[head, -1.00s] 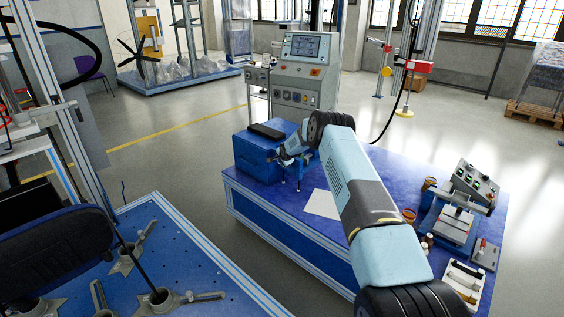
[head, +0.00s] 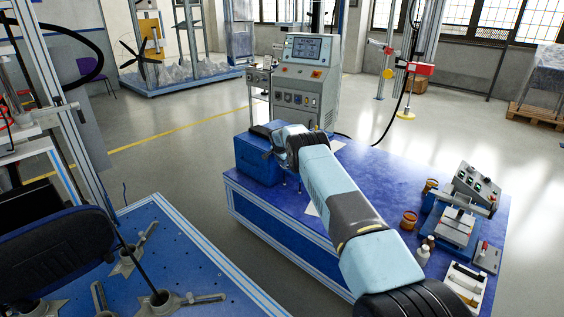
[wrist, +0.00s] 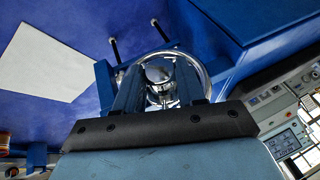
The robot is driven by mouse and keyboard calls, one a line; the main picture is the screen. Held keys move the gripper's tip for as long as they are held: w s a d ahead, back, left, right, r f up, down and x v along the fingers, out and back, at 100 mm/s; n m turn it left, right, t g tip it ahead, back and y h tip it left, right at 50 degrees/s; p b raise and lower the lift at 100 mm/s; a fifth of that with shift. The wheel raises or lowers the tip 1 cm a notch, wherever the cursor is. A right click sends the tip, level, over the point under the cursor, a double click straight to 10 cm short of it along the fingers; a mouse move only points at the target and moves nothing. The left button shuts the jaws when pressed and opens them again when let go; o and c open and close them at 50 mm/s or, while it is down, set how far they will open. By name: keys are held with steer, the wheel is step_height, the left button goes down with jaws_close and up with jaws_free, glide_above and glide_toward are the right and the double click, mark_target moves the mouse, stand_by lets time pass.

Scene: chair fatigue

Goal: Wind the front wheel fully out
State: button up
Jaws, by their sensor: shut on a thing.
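The front wheel (wrist: 204,76) is a shiny metal ring in the wrist view, beside a blue housing. Its round metal hub (wrist: 158,72) shows between my fingers. My gripper (wrist: 158,88) is at this wheel, with its dark fingers shut on it; which part they grip is hard to tell. In the head view my arm reaches to the blue box (head: 255,166) on the blue table (head: 375,165). The wheel is hidden there behind my arm and wrist.
A white sheet (wrist: 52,60) lies on the table beside the wheel. A grey control cabinet (head: 305,85) stands behind the table. Small jars (head: 409,220) and a control fixture (head: 458,215) are at the right. A blue platform with a chair (head: 60,255) is at the left.

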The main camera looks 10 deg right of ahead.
steer(key=shift+a, duration=0.1)
stand_by(0.3)
steer(key=o, duration=1.1)
steer(key=shift+c, duration=0.2)
steer(key=v, duration=1.3)
steer(key=shift+r, duration=0.2)
